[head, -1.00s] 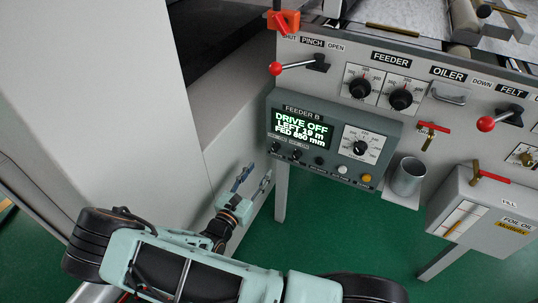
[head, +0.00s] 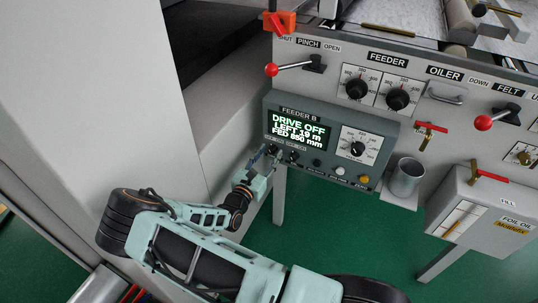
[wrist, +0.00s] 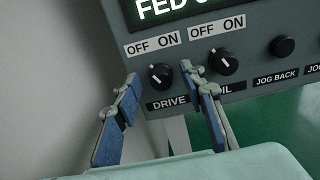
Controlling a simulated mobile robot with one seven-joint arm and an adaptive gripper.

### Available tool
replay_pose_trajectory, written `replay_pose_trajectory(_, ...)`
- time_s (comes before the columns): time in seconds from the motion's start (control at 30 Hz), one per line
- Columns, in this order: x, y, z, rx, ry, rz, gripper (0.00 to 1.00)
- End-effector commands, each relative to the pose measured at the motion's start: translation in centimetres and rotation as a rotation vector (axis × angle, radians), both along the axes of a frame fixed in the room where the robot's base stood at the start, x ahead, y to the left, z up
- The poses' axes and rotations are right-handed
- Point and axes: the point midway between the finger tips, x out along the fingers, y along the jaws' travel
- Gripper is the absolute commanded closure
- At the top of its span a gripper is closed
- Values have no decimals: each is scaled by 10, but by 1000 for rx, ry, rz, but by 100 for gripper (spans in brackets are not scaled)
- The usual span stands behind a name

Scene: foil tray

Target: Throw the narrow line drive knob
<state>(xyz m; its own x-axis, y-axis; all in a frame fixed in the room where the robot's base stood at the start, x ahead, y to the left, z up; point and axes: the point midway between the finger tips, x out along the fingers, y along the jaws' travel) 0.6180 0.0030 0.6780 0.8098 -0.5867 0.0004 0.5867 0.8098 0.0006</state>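The drive knob (wrist: 160,76) is a small black knob with a white pointer line, under OFF and ON labels on the Feeder B panel (head: 392,140). Its line points up and left, toward OFF. The panel's screen (head: 298,130) reads DRIVE OFF, LEFT 19 m, FED 850 mm. My gripper (head: 266,158) is open at the panel's lower left corner. In the wrist view its two blue-padded fingers stand either side of the drive knob, with gaps showing. The right finger is between the drive knob and the oil knob and covers part of the OIL label.
The oil knob (wrist: 223,62) sits close right of the drive knob, its line also up and left. The jog back button (wrist: 282,46) is farther right. A metal cup (head: 405,178) hangs right of the panel. A red-knobbed pinch lever (head: 290,67) is above.

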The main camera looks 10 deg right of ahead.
Motion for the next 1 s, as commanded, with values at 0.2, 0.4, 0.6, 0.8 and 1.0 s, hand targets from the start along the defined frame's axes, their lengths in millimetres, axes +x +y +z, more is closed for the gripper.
replay_pose_trajectory(0.2,0,0,0,0,0,0,84)
replay_pose_trajectory(0.4,0,0,0,0,0,0,100)
replay_pose_trajectory(0.6,0,0,0,13,-9,0,100)
replay_pose_trajectory(0.8,-1,0,1,77,-54,-1,100)
replay_pose_trajectory(1.0,-1,-1,1,197,-141,-1,100)
